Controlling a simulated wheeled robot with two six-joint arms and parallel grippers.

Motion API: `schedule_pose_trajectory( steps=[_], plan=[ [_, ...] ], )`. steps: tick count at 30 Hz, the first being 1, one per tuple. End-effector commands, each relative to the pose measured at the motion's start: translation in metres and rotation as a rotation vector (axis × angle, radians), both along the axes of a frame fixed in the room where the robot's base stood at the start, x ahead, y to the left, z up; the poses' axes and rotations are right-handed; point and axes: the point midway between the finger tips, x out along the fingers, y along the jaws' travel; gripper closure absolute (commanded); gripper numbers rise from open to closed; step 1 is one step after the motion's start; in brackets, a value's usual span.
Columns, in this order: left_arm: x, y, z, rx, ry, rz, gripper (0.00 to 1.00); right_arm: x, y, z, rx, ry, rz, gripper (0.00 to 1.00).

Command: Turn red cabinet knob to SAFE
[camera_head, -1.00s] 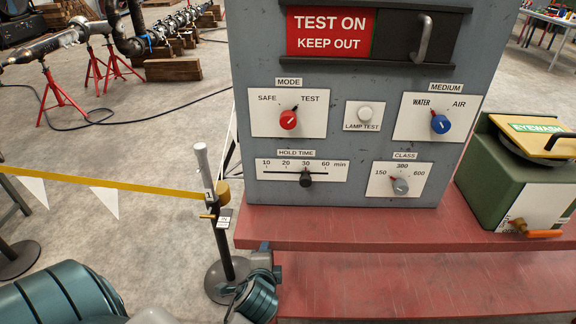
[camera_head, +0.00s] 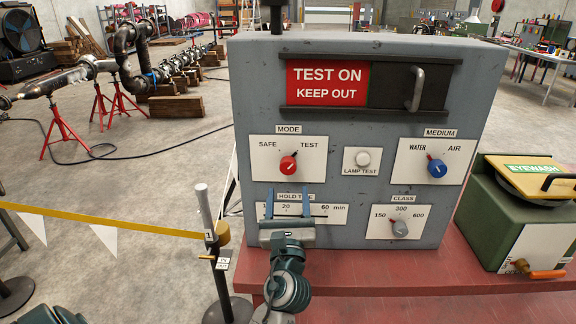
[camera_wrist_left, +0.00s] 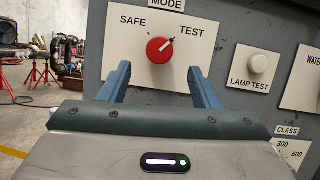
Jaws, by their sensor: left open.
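The red MODE knob (camera_head: 288,163) sits on a white plate on the grey cabinet (camera_head: 340,228), between the labels SAFE and TEST. Its pointer aims up and right, toward TEST, and this also shows on the red knob in the left wrist view (camera_wrist_left: 160,50). My left gripper (camera_head: 287,194) is open and empty just below the knob, in front of the HOLD TIME scale, hiding its slider. In the left wrist view its two blue fingers (camera_wrist_left: 160,70) point at the panel, one to each side below the knob, apart from it. My right gripper is not in view.
The lamp test button (camera_head: 362,159), blue MEDIUM knob (camera_head: 437,168) and grey CLASS knob (camera_head: 400,228) are right of the red knob. A post (camera_head: 217,260) with yellow tape stands left. A green eyewash unit (camera_head: 520,225) stands right on the red bench (camera_head: 390,280).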

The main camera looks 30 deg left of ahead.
Motion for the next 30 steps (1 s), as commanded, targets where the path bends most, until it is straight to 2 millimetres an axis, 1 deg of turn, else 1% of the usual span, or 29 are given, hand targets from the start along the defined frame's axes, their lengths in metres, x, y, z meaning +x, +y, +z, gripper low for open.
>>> schedule_pose_trajectory(
  steps=[1, 3, 9, 12, 17, 25, 26, 30],
  plan=[
    [0.008, 0.005, 0.009, 0.005, -0.002, -0.002, 0.43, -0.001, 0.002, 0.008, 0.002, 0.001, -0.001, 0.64],
    [0.019, 0.013, 0.015, 0.005, -0.002, 0.0, 0.43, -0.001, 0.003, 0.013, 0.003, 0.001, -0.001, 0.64],
    [0.047, 0.031, 0.028, 0.001, -0.002, 0.0, 0.43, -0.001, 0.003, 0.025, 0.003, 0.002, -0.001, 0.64],
    [0.056, 0.037, 0.031, -0.002, -0.001, -0.001, 0.43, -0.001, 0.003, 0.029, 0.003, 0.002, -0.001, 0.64],
    [0.064, 0.043, 0.033, -0.003, 0.001, 0.0, 0.43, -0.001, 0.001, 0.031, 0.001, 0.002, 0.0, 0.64],
    [0.065, 0.044, 0.032, -0.004, 0.0, -0.001, 0.43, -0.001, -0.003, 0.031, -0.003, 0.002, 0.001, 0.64],
    [0.065, 0.043, 0.032, -0.004, 0.0, -0.001, 0.47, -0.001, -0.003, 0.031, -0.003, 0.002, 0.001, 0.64],
    [0.065, 0.043, 0.032, -0.004, 0.0, -0.001, 0.74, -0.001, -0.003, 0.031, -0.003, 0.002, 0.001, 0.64]
  ],
)
